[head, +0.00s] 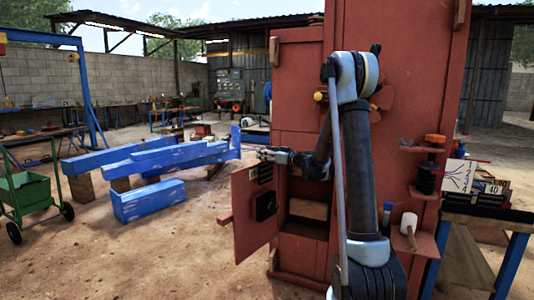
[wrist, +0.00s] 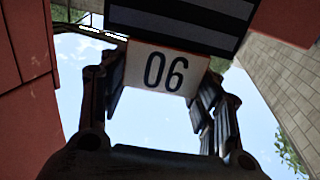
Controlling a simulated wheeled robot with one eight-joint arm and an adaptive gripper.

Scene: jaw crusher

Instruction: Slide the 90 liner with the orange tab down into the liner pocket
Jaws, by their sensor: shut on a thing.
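My gripper (wrist: 163,100) has a finger on each side of the label and is shut on the liner. In the head view my gripper (head: 264,152) is held out left of the red crusher (head: 300,100), above an open red door (head: 255,210). The liner is too small to make out there. I see no orange tab and cannot identify the liner pocket.
A pale block (head: 308,209) sits in the opening beside the door. A stand (head: 458,214) at the right holds stacked plates, one labelled 40 (head: 493,188). The dirt floor between is open.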

